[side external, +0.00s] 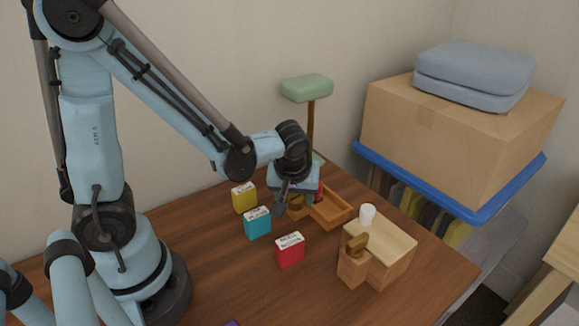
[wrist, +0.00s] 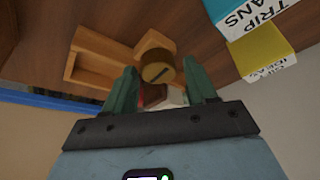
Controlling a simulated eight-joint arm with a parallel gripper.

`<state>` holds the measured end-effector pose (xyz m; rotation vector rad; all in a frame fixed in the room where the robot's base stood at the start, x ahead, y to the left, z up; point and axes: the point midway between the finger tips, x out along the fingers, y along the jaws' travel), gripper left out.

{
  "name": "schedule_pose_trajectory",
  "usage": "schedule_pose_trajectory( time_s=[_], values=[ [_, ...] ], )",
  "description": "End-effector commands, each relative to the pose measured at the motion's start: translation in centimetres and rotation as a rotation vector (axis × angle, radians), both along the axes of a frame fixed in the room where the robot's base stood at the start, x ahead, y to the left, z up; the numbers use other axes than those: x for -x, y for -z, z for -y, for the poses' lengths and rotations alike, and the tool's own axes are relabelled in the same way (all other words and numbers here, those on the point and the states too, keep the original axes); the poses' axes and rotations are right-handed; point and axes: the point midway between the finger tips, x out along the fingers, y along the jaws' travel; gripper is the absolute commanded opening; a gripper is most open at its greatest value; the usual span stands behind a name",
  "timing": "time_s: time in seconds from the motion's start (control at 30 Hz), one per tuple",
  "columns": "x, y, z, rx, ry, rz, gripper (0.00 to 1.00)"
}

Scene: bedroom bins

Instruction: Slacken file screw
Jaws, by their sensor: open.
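My gripper (side external: 294,206) is open, with its fingers pointing down over the left end of a wooden tray (side external: 333,209). The tray also shows in the wrist view (wrist: 88,78). A second brass knob (side external: 357,243) sits on a wooden block (side external: 353,268) at the right.
Yellow (side external: 244,198), blue (side external: 257,222) and red (side external: 290,250) labelled boxes stand left of the tray. A green-topped post (side external: 307,88) rises behind my gripper. The front of the table is mostly clear.

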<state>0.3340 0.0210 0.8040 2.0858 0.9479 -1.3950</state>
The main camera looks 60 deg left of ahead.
Motion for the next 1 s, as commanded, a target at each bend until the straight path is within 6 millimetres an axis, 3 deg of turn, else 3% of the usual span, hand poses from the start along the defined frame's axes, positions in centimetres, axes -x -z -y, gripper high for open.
schedule_pose_trajectory(
  time_s=[0.53,1.0],
  values=[
    [0.1,0.0,-0.1,0.007,0.411,0.005,0.67],
    [1.8,-4.6,0.8,0.004,0.411,0.002,0.67]
  ],
)
